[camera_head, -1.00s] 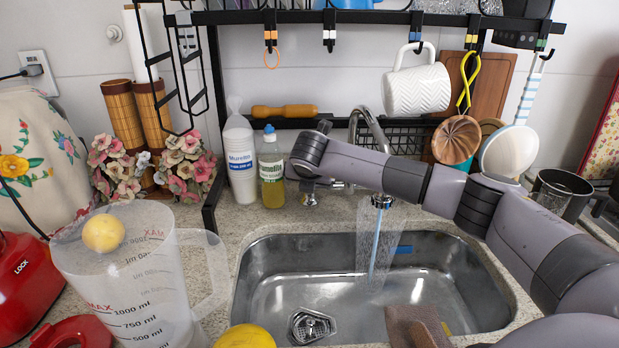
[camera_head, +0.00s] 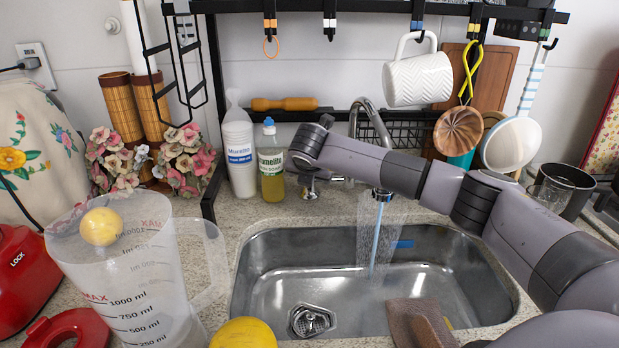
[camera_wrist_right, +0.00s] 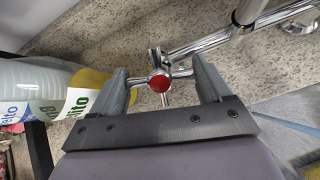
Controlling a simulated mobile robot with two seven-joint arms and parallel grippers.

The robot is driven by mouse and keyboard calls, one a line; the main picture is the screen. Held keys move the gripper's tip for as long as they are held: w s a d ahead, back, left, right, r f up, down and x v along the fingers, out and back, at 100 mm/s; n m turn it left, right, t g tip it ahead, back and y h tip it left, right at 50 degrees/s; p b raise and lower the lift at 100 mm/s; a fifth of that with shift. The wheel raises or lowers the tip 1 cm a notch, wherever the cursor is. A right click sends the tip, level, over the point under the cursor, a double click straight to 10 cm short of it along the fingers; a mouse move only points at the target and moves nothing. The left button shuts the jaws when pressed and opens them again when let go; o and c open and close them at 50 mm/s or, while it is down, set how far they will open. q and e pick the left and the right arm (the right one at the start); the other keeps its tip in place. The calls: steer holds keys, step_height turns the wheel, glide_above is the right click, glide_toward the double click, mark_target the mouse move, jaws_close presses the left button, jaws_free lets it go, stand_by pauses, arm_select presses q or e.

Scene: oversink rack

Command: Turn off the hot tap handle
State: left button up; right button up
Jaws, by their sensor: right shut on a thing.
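The hot tap handle (camera_wrist_right: 160,83) is a chrome cross handle with a red cap. In the right wrist view it sits between the two fingers of my right gripper (camera_wrist_right: 162,72), which is shut on it. In the head view my right arm reaches across from the right to the handle at the back of the sink, and the wrist hides much of it. The curved chrome faucet (camera_head: 372,118) stands just right of my wrist. Water (camera_head: 376,235) runs from its spout into the sink. My left gripper is not in view.
A steel sink (camera_head: 290,270) lies below the arm. A detergent bottle (camera_head: 271,165) and stacked white cups (camera_head: 239,155) stand close left of my gripper. The black rack holds a hanging white mug (camera_head: 417,80). A measuring jug (camera_head: 130,270) stands at front left.

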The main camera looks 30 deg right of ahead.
steer(key=m+b, duration=0.1)
steer(key=b, duration=0.1)
steer(key=m+b, duration=0.1)
steer(key=b, duration=0.2)
steer(key=shift+f+m, duration=0.3)
steer(key=shift+f, duration=0.05)
steer(key=shift+m+b, duration=0.3)
steer(key=shift+b, duration=0.25)
steer(key=shift+r+m+b, duration=0.1)
steer(key=shift+m+b, duration=0.7)
steer(key=shift+b, duration=0.2)
steer(key=shift+r+m+b, duration=0.1)
steer(key=shift+m+b, duration=0.7)
steer(key=shift+b, duration=0.1)
steer(key=shift+r+m+b, duration=0.15)
steer(key=shift+m+b, duration=0.2)
steer(key=shift+m, duration=0.15)
steer(key=o, duration=0.8)
steer(key=shift+c, duration=0.2)
steer(key=shift+r, duration=0.1)
